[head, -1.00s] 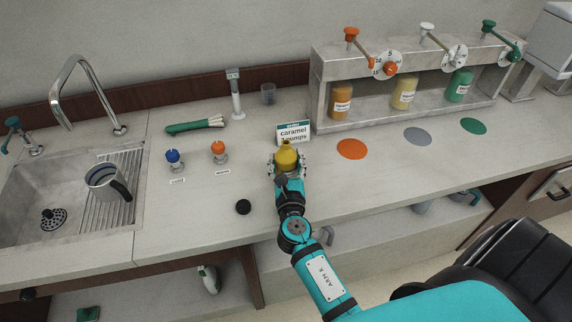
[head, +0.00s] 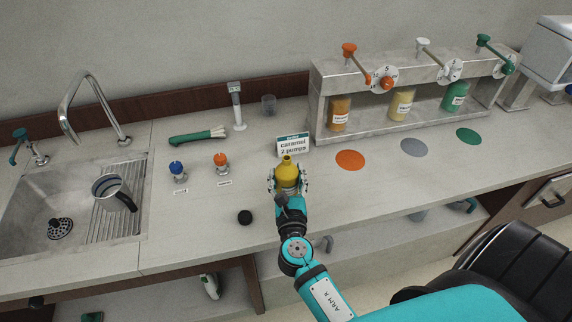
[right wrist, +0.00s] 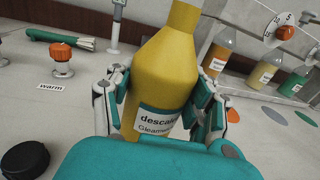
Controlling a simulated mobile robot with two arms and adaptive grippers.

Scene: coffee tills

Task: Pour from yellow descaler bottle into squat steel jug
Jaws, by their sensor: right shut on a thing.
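The yellow descaler bottle (head: 287,173) is upright over the front part of the counter, left of the orange disc. It also fills the middle of the right wrist view (right wrist: 162,75), with its label partly hidden. My right gripper (head: 288,182) is shut on the bottle, with a finger on each side of its body. I cannot tell whether the bottle's base touches the counter. The squat steel jug (head: 104,186) with a dark handle stands in the sink area by the ribbed drainer, well left of my right gripper. My left gripper is not in view.
A black cap (head: 245,217) lies left of the bottle. A caramel sign (head: 293,145) stands close behind it. Blue (head: 177,170) and orange (head: 221,162) knobs and the tap (head: 92,110) are near the sink. The syrup rack (head: 400,95) stands at the back right.

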